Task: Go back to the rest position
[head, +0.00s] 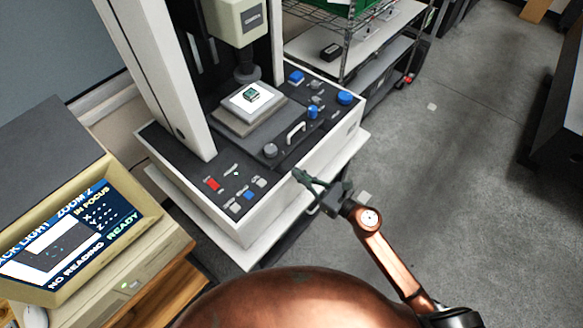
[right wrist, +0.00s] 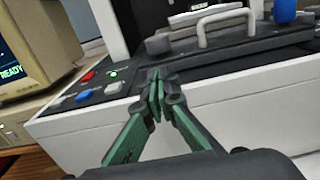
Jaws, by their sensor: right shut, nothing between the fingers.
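My right gripper (head: 299,174) is in front of the measuring machine's front edge, at the end of my copper arm coming from the lower right. In the right wrist view its green-sided fingers (right wrist: 155,92) meet at the tips, shut with nothing between them. The measuring machine (head: 262,208) stands ahead with its black control deck and white front. A small green part (head: 251,95) sits on the bright stage (head: 231,122) below the machine's optical head (head: 243,20). My left gripper is not in view.
A cream monitor (head: 77,233) at the left reads "NO READING" and "READY". A silver handle (head: 296,133), blue knobs (head: 345,97) and a red button (head: 212,184) stand on the deck. A wire shelf (head: 360,35) is behind. Grey floor (head: 460,150) is open at the right.

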